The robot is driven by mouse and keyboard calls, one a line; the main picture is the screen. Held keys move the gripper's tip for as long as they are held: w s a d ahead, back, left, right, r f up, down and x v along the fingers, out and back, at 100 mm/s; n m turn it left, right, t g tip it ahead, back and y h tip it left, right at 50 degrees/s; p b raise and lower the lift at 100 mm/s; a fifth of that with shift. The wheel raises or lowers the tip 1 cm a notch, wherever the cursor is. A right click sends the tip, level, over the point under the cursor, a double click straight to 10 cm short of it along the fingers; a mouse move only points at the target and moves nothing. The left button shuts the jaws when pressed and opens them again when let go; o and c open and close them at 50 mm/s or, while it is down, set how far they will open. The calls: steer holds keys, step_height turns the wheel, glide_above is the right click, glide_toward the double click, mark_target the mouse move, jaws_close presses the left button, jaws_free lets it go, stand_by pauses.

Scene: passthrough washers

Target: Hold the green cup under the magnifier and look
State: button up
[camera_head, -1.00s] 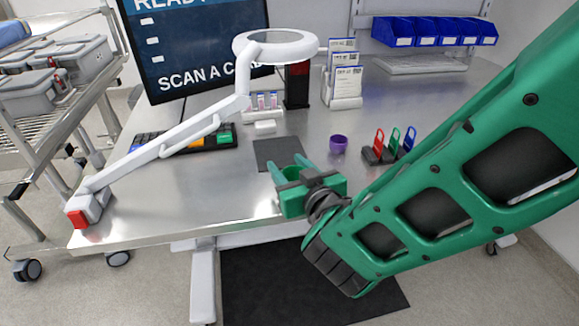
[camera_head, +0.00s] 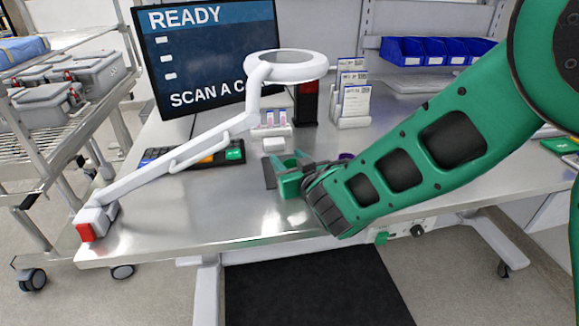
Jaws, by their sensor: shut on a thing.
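The magnifier is a white ring (camera_head: 290,76) on a long white jointed arm (camera_head: 165,158) with a red-ended base at the table's left front. My gripper (camera_head: 286,158) is low over the table, below the ring and nearer to me. It is shut on what I take to be the green cup, but the cup cannot be told apart from the green fingers. A purple cup (camera_head: 346,156) shows only its top behind my arm.
A dark mat (camera_head: 269,174) lies beside my gripper. Behind are a rack of vials (camera_head: 270,131), a black post (camera_head: 306,104), a card holder (camera_head: 353,121) and a screen (camera_head: 205,55). Blue bins (camera_head: 425,52) are at the back right.

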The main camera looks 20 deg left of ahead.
steer(key=shift+w+a, duration=0.75)
steer(key=shift+w, duration=0.45)
steer(key=shift+w+a, duration=0.7)
steer(key=shift+w, duration=0.5)
steer(key=shift+w+a, duration=0.75)
steer(key=shift+w, duration=0.45)
